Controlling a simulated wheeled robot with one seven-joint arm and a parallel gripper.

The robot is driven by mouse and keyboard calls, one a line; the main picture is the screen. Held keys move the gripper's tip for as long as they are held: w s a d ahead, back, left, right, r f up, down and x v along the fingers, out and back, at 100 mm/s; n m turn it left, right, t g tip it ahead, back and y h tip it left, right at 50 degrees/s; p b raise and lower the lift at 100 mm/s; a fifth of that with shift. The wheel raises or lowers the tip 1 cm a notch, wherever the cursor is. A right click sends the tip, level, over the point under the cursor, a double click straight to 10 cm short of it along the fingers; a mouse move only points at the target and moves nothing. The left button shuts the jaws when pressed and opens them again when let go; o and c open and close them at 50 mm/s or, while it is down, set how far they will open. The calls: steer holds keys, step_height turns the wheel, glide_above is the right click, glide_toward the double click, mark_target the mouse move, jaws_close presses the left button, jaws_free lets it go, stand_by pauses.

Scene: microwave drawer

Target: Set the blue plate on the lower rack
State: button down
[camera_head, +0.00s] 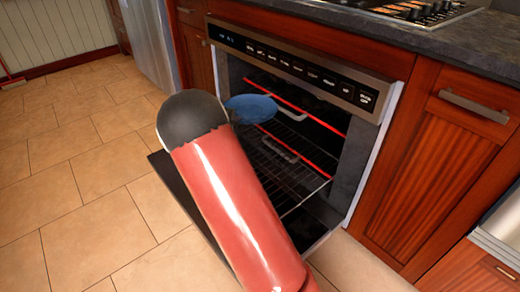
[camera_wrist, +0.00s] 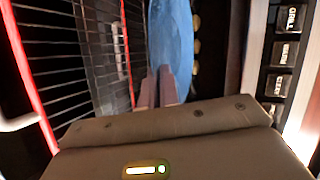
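The blue plate (camera_head: 250,108) is in front of the open oven, near the upper part of its opening, in the head view. In the wrist view the plate (camera_wrist: 172,40) stands out from between the two fingers of my gripper (camera_wrist: 158,88), which are closed on its edge. In the head view my arm hides the gripper. The lower rack (camera_head: 290,172) is a dark wire rack inside the oven, below and to the right of the plate. A wire rack also shows at the left of the wrist view, but I cannot tell which one.
The oven door (camera_head: 185,196) is folded down in front of the opening. Red glowing bars (camera_head: 300,108) run along the oven inside. A control panel (camera_head: 295,66) with buttons sits above the opening. Wooden cabinets (camera_head: 445,150) stand at the right; tiled floor (camera_head: 80,150) is clear at the left.

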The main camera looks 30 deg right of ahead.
steer(key=f+b, duration=0.1)
steer(key=f, duration=0.5)
steer(key=f+b, duration=0.1)
steer(key=f, duration=0.6)
steer(key=w+f+b, duration=0.1)
steer(key=f+b, duration=0.1)
steer(key=f, duration=0.4)
steer(key=shift+a+f, duration=0.2)
steer(key=shift+f, duration=0.15)
steer(key=c, duration=2.1)
jaws_free()
steer(key=shift+f, duration=0.1)
steer(key=shift+o, duration=0.8)
